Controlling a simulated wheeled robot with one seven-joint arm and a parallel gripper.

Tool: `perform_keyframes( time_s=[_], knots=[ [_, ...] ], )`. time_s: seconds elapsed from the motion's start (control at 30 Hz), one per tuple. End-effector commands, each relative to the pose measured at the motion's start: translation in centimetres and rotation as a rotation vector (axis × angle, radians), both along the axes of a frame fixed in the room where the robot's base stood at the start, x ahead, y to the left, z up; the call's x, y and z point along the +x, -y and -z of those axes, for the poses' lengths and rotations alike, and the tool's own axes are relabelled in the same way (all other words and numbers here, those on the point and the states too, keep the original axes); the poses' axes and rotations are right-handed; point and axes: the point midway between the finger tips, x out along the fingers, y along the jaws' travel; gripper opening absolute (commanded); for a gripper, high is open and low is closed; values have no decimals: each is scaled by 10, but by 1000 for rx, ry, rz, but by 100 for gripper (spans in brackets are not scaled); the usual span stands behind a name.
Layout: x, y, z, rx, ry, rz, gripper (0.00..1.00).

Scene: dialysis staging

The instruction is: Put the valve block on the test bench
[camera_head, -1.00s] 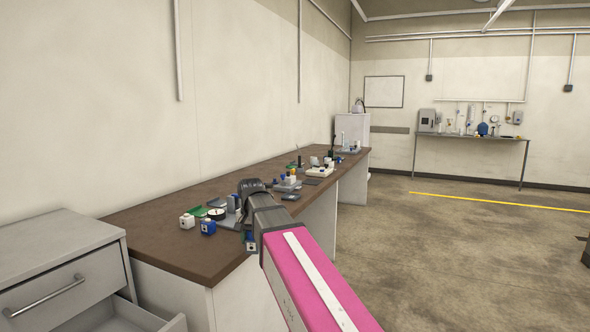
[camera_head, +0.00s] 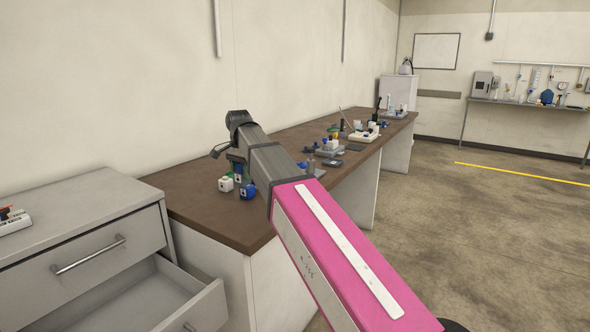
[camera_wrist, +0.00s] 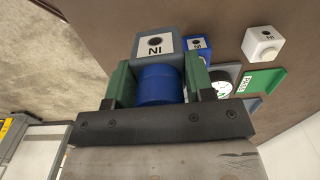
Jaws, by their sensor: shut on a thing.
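My gripper (camera_wrist: 157,72) is shut on a grey valve block (camera_wrist: 152,40) with a white IN label and a blue cylinder, held between its green fingers. In the head view my arm reaches over the near end of a brown-topped bench (camera_head: 200,208), where the held block is mostly hidden. On that bench are a white block (camera_head: 226,184) and a blue block (camera_head: 247,192). I cannot tell which bench is the test bench.
A round gauge (camera_wrist: 221,84) and a green plate (camera_wrist: 263,81) lie near the blocks. Fittings sit farther along the brown bench. A grey drawer cabinet (camera_head: 75,225) with an open lower drawer (camera_head: 180,298) stands at left. An instrument table (camera_head: 525,104) stands far right, across open floor.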

Motion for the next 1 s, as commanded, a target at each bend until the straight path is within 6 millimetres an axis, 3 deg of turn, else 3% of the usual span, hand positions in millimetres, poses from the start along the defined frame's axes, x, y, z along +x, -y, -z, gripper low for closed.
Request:
perform_keyframes(
  time_s=[0.2,0.43,0.73,1.0],
  knots=[
    [4,46,28,-1,-1,2,21],
    [10,83,50,0,0,1,21],
    [12,93,63,0,0,-2,21],
    [12,93,95,0,0,-2,21]
  ],
)
